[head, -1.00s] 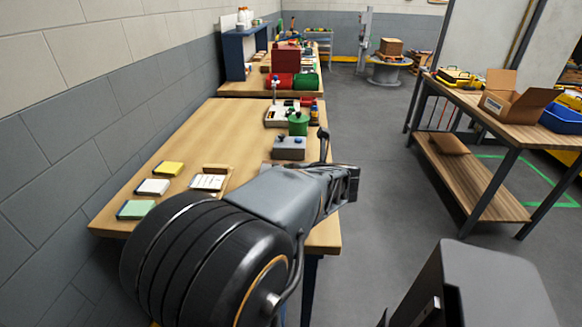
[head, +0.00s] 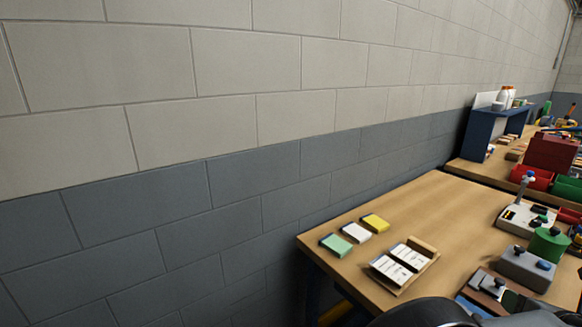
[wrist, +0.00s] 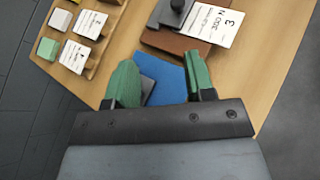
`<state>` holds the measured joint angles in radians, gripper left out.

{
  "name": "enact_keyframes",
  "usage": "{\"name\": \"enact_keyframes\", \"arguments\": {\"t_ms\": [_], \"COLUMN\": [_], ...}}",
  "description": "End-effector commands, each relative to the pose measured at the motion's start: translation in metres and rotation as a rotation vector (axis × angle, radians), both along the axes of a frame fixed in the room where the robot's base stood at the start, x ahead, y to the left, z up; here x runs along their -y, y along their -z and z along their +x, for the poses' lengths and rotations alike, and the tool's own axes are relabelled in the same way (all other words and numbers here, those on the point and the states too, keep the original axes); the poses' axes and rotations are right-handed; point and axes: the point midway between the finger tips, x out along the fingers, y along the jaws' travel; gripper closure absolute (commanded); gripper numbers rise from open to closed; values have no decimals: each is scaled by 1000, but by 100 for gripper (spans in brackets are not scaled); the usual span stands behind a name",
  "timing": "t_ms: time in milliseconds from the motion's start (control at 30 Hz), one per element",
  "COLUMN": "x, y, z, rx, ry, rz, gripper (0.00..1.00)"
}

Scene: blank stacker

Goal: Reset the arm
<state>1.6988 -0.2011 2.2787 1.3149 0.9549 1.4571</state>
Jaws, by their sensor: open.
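My gripper (wrist: 160,66) shows in the wrist view with its two green fingers apart and nothing between them. It hangs over the front edge of the wooden table (wrist: 265,45). A blue flat piece (wrist: 172,78) lies below and between the fingers, partly hidden by them. Beyond it is a brown block (wrist: 165,40) with a dark plate and knob, and a white printed card (wrist: 212,22). In the head view the gripper is out of the picture; only a dark part of my arm shows at the bottom right.
The table (head: 390,205) bears green (head: 337,244), white (head: 356,232) and yellow (head: 375,222) pads, a wooden tray (head: 424,247) with white cards, and a grey box (head: 524,267). A block wall (head: 220,190) stands close on the left. The table's back middle is clear.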

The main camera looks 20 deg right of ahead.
Motion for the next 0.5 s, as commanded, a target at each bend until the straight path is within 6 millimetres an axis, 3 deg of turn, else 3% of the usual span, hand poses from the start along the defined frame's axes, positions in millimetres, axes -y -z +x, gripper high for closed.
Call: {"name": "enact_keyframes", "arguments": {"t_ms": [167, 300, 500], "x": [-59, -132, -233], "y": [-3, -1, 0], "z": [80, 134, 166], "rx": [-246, -462, -661], "ry": [-451, -940, -1635], "rz": [-187, -458, -960], "gripper": [51, 51, 51]}}
